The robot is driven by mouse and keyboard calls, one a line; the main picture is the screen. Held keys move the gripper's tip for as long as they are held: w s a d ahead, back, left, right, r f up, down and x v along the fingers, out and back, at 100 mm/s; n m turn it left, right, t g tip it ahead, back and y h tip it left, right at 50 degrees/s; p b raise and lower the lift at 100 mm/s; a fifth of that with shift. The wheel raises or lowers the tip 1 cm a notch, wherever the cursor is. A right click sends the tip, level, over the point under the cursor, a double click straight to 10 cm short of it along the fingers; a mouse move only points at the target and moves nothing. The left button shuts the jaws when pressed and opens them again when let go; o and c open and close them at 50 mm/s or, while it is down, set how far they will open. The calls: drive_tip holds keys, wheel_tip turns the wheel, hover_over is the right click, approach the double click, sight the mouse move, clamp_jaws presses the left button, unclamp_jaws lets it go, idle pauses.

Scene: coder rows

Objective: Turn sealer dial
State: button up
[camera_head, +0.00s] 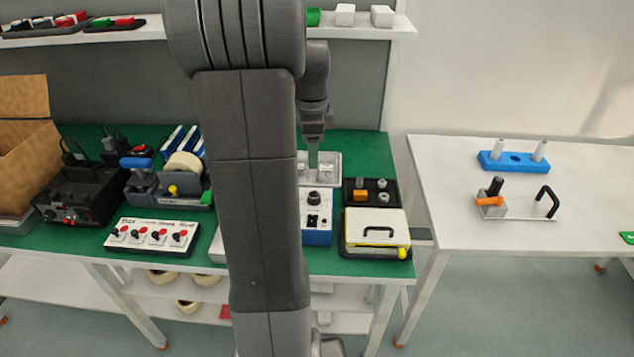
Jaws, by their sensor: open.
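A blue and white box with a black dial (314,198) on its top stands on the green bench mat, just right of my arm; it looks like the sealer (317,237). A dark switch sits below the dial. My arm hides the left part of this box. My gripper (313,160) points down above a pale tray (332,170) behind the dial. It is apart from the dial, farther back on the bench. It is open, though its fingers are small and seen nearly edge-on. Nothing shows between them.
A black parts tray (385,190) and a white-topped case with a black handle (376,225) stand right of the box. A white panel with several knobs (150,236), a tape dispenser (183,170) and a cardboard box (30,150) stand left. A shelf (360,25) hangs above.

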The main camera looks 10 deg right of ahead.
sight(314, 194)
drive_tip(key=shift+m, duration=0.3)
drive_tip(key=f, duration=0.9)
drive_tip(key=w+f+b, duration=0.1)
drive_tip(key=f, duration=0.4)
drive_tip(key=shift+d, duration=0.25)
drive_tip(key=c, duration=1)
drive_tip(key=shift+o, duration=0.2)
